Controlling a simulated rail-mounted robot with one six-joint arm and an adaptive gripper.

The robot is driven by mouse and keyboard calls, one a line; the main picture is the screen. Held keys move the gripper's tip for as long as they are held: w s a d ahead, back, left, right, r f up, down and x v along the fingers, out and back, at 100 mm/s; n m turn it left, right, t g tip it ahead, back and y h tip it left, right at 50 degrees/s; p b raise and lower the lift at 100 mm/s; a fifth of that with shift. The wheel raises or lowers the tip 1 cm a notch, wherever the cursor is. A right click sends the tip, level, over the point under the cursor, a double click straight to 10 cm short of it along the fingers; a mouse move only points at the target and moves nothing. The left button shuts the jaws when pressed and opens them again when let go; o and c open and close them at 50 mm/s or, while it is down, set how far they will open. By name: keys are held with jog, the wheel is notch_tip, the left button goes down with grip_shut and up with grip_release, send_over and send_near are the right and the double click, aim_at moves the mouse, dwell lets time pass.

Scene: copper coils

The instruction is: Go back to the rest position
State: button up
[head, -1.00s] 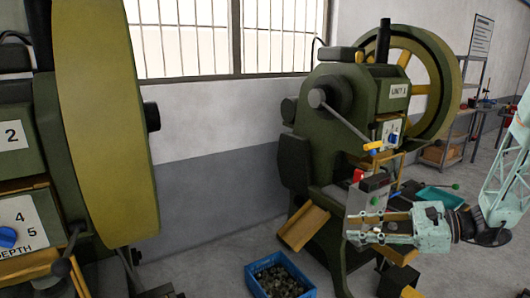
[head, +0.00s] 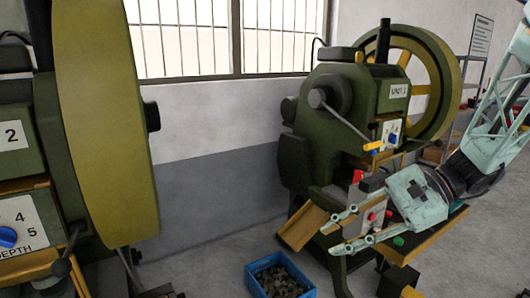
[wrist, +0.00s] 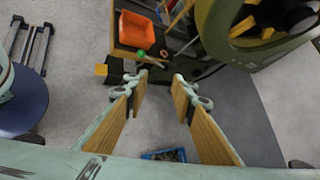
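My gripper (head: 333,238) is in front of the lower part of the green press (head: 340,130) at the right of the head view. It points left and a little down, and its two fingers stand apart with nothing between them. In the wrist view my gripper (wrist: 161,78) also shows spread fingers with wood-coloured inner pads and only floor and machine parts beyond them. The gripper body hides part of the press's work table in the head view.
A blue bin (head: 253,284) of dark pieces stands on the floor left of the press. A wooden chute (head: 303,226) slopes above it. Another green machine (head: 100,120) fills the left. An orange tray (wrist: 153,38) shows in the wrist view.

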jog(key=s+d+r+n+t+h, duration=0.1)
jog(key=s+r+n+h, duration=0.2)
jog(key=s, duration=0.6)
jog(key=s+d+r+n+t+h, duration=0.1)
jog(key=s+r+n+h, duration=0.2)
jog(key=s, duration=0.6)
jog(key=s+d+r+n+t+h, duration=0.1)
jog(key=s+d+r+n+h, duration=0.1)
jog(key=s+n+h, duration=0.3)
jog(key=shift+s+r+n, duration=0.6)
jog(key=shift+s+n, duration=0.1)
jog(key=shift+s, duration=1.7)
jog(key=shift+a, duration=0.2)
